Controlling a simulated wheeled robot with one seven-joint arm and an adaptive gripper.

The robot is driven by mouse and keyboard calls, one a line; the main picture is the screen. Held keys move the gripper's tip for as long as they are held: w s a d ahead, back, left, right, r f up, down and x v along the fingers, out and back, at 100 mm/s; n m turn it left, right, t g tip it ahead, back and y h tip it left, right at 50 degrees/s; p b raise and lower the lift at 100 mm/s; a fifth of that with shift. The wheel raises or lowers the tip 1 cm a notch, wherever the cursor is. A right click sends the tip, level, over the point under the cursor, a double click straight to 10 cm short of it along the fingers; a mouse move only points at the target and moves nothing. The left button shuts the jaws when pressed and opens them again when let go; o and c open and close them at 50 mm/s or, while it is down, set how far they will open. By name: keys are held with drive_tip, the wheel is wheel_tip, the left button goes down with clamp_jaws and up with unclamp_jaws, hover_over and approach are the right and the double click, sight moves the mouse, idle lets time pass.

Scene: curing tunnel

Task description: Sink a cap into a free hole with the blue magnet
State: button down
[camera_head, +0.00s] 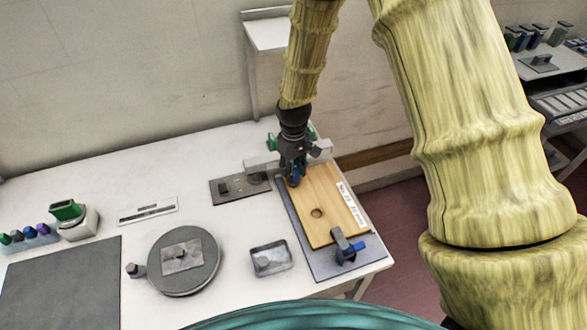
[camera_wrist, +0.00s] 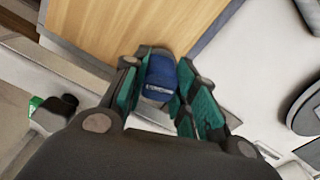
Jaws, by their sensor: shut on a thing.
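My gripper (camera_head: 294,178) reaches down at the far left corner of a wooden board (camera_head: 330,225). It is shut on a blue block (camera_wrist: 159,78) that looks like the blue magnet; its lower end shows a pale band. The block is between the teal finger pads in the wrist view, over or beside the board edge; I cannot tell whether it touches the board. A dark round hole (camera_head: 317,212) shows in the board. No cap can be made out for certain.
A clamp (camera_head: 347,246) with a blue handle grips the board's near end. Left of the board are a grey plate (camera_head: 228,190), a metal tray (camera_head: 271,272) and a round turntable (camera_head: 207,272). A rack with coloured pieces (camera_head: 30,238) stands far left.

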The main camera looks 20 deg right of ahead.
drive_tip(key=shift+f, duration=0.4)
idle(1.7)
drive_tip(key=shift+d, duration=0.15)
idle(0.3)
drive_tip(key=shift+r+p, duration=2.45)
drive_tip(key=shift+r, duration=1.1)
